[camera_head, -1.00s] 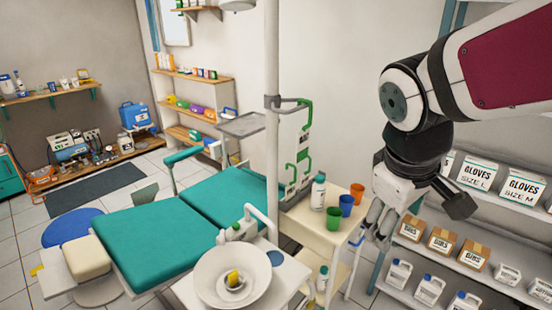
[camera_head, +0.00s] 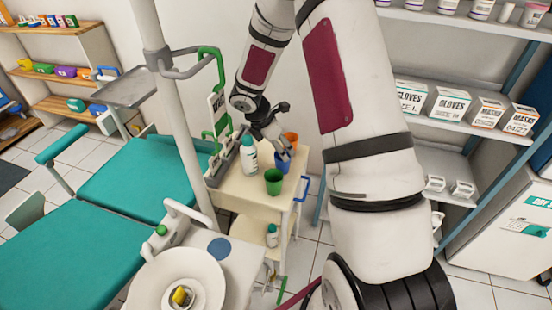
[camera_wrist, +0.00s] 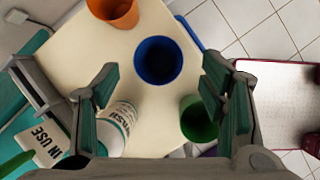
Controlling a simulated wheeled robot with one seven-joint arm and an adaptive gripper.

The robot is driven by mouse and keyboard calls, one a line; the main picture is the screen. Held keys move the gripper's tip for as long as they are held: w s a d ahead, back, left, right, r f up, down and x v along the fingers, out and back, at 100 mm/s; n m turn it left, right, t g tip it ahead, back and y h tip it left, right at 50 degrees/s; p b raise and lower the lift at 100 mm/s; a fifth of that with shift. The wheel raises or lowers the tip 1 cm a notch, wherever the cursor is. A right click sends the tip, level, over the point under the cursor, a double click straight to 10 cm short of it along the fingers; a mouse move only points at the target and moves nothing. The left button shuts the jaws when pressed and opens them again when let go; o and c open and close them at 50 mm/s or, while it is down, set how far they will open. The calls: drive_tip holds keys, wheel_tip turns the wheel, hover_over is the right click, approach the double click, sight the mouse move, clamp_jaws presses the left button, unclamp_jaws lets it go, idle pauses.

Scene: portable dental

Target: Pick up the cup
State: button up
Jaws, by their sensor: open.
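Three cups stand on the cream side table (camera_head: 240,190): a green cup (camera_head: 273,182) at the front, a blue cup (camera_head: 283,161) behind it, and an orange cup (camera_head: 291,139) at the back. My gripper (camera_head: 281,150) is above the table near the blue cup. In the wrist view my gripper (camera_wrist: 160,90) is open and empty, with the blue cup (camera_wrist: 158,60) ahead between the finger lines. The green cup (camera_wrist: 198,120) is partly behind the right finger. The orange cup (camera_wrist: 115,10) is cut by the top edge. Which cup is meant is not shown.
A white bottle with a teal cap (camera_head: 248,157) stands left of the cups; in the wrist view the bottle (camera_wrist: 118,122) is close to the left finger. An IN USE sign (camera_wrist: 45,142) and pole (camera_head: 175,110) are at the left. Shelves with boxes (camera_head: 447,105) stand right.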

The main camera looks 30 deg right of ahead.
sight(283, 163)
drive_tip(key=shift+n, duration=0.3)
drive_tip(key=f, duration=0.2)
drive_tip(key=w+d+f, duration=0.1)
drive_tip(key=f, duration=0.1)
drive_tip(key=shift+s+x, duration=0.15)
drive_tip(key=shift+x, duration=1.25)
drive_tip(key=shift+s+x, duration=0.2)
drive_tip(key=shift+x, duration=1.25)
drive_tip(key=shift+c, duration=0.2)
drive_tip(key=c, duration=0.8)
drive_tip(key=shift+r, duration=0.1)
drive_tip(key=shift+c, duration=0.2)
